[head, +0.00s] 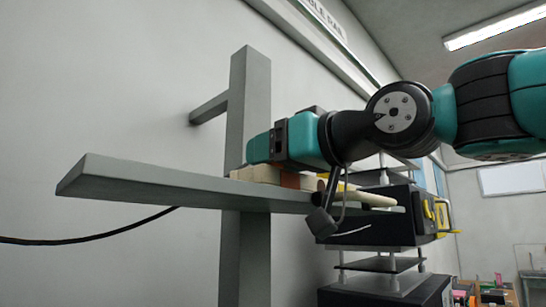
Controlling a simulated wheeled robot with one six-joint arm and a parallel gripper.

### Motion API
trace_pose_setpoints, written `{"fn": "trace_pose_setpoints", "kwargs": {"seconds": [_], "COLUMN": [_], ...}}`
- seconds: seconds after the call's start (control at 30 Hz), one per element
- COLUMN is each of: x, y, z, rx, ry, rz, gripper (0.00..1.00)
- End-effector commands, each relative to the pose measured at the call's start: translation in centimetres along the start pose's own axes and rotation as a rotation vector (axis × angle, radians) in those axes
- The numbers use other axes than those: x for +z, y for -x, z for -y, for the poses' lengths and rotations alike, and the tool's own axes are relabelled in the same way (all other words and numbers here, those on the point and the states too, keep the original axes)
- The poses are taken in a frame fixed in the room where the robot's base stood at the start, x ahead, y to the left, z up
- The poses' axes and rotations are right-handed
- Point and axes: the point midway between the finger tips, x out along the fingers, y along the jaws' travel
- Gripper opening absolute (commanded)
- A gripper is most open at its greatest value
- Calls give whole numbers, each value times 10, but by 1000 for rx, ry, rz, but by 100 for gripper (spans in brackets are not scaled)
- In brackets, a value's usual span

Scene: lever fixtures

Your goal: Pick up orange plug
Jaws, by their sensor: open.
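My gripper (280,143), teal and black, reaches in from the right and hangs low over a grey shelf (130,180). It is open, but its fingertips are not clear to see. A small orange-brown piece (290,180) shows just under the gripper at shelf level, between cream-coloured parts (256,173). It may be the orange plug; most of it is hidden by the gripper and the shelf edge. I cannot tell whether the gripper touches it.
The shelf is fixed to a grey upright post (248,95) by the wall. Its left end is bare. A black stacked unit (375,220) with yellow handles stands close on the right, below my arm. A black cable (90,240) runs along the wall.

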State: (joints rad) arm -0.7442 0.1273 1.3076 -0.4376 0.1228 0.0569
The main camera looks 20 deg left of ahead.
Motion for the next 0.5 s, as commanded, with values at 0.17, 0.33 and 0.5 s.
{"fn": "trace_pose_setpoints", "kwargs": {"seconds": [0.17,0.33,0.5], "x": [0,0,0], "y": [0,0,0], "z": [0,0,0], "rx": [0,0,0], "ry": [0,0,0], "rz": [0,0,0], "gripper": [34,8,8]}}
